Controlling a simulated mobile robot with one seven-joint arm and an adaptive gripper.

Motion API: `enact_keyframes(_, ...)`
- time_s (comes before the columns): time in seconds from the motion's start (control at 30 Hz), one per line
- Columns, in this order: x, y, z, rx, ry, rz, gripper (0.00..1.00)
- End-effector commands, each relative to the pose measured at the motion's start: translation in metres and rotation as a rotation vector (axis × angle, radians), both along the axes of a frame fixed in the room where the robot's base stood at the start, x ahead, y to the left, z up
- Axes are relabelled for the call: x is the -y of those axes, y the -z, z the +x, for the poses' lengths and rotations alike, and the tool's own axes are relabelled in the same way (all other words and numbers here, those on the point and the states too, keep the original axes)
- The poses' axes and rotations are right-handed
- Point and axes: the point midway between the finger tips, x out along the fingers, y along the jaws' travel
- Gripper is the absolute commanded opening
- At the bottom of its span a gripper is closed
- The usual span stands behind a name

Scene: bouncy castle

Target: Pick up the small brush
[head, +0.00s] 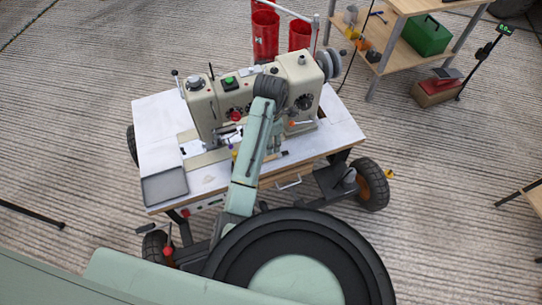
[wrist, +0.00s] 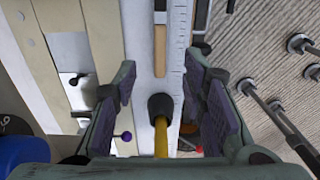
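My gripper (wrist: 165,98) is open in the wrist view, with its two dark padded fingers wide apart. Between them, lower down, is a thin tool with a yellow shaft and a black end (wrist: 160,105); I cannot tell whether it is the small brush. Just beyond it lies a narrow brown strip with a metal-coloured end (wrist: 160,48), possibly a handle. Neither finger visibly touches these things. In the head view my arm hides most of the gripper over the white-topped cart (head: 330,140), and no brush can be made out clearly.
A beige machine (head: 215,105) stands on the cart. A grey tray (head: 165,187) sits at its front left corner. Red cylinders (head: 265,38) stand behind. A shelf with a green box (head: 427,35) is at the back right. A ruler-like edge (wrist: 178,50) lies along the work area.

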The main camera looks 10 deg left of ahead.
Motion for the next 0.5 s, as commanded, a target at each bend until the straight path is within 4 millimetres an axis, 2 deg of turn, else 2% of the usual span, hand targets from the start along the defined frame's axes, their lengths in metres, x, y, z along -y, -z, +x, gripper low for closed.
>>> enact_keyframes(0.03,0.000,0.016,0.000,0.001,0.000,-0.001,0.38)
enact_keyframes(0.37,-0.005,0.047,-0.003,0.000,-0.003,0.000,0.38)
enact_keyframes(0.5,-0.010,0.066,-0.007,-0.001,-0.003,0.001,0.38)
